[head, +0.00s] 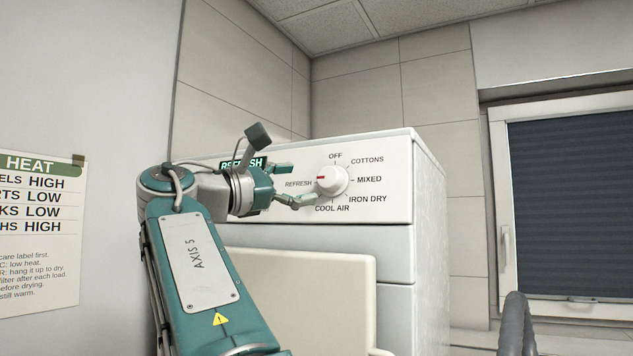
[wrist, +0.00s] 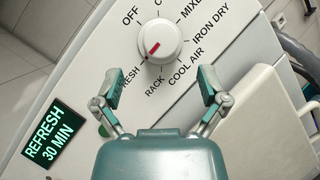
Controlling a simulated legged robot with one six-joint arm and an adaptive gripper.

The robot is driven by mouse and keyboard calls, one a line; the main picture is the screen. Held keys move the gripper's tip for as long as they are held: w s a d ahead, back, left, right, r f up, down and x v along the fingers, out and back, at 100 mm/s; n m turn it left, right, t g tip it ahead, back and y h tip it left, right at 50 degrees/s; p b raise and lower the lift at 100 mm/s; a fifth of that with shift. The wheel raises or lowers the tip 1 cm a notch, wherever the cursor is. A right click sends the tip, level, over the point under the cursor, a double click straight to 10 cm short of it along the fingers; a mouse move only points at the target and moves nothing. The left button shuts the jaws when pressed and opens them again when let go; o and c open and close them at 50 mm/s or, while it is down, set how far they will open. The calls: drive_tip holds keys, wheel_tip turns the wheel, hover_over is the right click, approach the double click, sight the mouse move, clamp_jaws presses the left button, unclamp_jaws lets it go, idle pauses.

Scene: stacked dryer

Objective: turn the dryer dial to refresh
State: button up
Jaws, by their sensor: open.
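The white round dial (head: 331,181) is on the dryer's front panel, and it also shows in the wrist view (wrist: 158,42). Its red mark points left, at the REFRESH label (head: 298,184). The labels around it include OFF, COTTONS, MIXED, IRON DRY, COOL AIR and RACK. A dark display (wrist: 53,134) reads "REFRESH 30 MIN" in green; my gripper partly covers it in the head view. My gripper (wrist: 160,85) is open and empty, its fingers apart from the dial. In the wrist view the dial lies just beyond the fingertips, between their lines.
The white dryer (head: 425,190) stands by a tiled wall. A pale open door or panel (head: 310,290) is below the controls. A text sign (head: 40,225) hangs on the left wall. A window with a dark blind (head: 572,200) is at the right.

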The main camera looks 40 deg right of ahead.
drive_tip(key=a+f, duration=0.1)
drive_tip(key=a, duration=0.6)
drive_tip(key=shift+w+a+f, duration=0.2)
drive_tip(key=shift+w, duration=0.1)
drive_tip(key=shift+d, duration=0.1)
wheel_tip(320, 180, down, 22)
drive_tip(key=s+n+t+y, duration=0.1)
drive_tip(key=t+y, duration=0.7)
drive_tip(key=y, duration=0.2)
drive_tip(key=s+a+f+m+y, duration=0.3)
drive_tip(key=s+f, duration=0.2)
drive_tip(key=f, duration=0.4)
drive_tip(key=s+a+f+m+y, duration=0.3)
drive_tip(key=s+a+f, duration=0.1)
drive_tip(key=f, duration=0.6)
drive_tip(key=s+a+f+m+g+y, duration=0.1)
drive_tip(key=s+a+f+m+y, duration=0.2)
drive_tip(key=f, duration=0.6)
drive_tip(key=s+a+y, duration=0.1)
drive_tip(key=s, duration=0.1)
drive_tip(key=shift+s+a+f, duration=0.2)
drive_tip(key=shift+s+f, duration=0.1)
